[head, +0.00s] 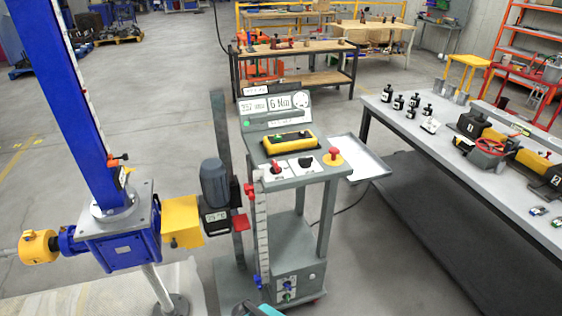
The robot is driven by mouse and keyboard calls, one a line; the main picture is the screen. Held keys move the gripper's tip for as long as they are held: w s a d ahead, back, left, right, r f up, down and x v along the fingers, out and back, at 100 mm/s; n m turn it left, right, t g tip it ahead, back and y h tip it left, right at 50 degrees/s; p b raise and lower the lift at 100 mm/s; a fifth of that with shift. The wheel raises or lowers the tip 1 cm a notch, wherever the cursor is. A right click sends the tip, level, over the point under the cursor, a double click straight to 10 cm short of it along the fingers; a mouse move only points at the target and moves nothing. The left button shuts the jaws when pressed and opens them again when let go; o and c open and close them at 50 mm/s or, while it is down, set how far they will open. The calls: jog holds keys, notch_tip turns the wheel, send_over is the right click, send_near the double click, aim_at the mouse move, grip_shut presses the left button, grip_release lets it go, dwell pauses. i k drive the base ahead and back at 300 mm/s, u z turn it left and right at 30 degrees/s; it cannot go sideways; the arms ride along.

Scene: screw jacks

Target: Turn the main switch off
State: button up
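A grey control console (280,195) stands upright in the middle of the head view. Its sloped top carries a red knob (276,168) on a white plate at the left, a black knob (305,161) on a white plate in the middle, and a red mushroom button (333,153) on a yellow plate at the right. A box low on the console (298,284) has small blue and green knobs. I cannot read which control is labelled main switch, or its setting. My gripper is not in view; only a teal and grey piece, likely of my arm, shows at the bottom edge.
A yellow and black pendant (288,141) lies on the console below a display panel (275,104). A blue screw jack (118,235) with a motor (215,184) stands close at left. A tray (361,160) juts out right. A workbench (430,140) with parts stands farther right.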

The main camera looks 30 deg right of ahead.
aim_at(276, 170)
jog(key=z, duration=0.35)
jog(key=k, duration=1.25)
jog(key=u, duration=0.55)
jog(key=i, duration=1)
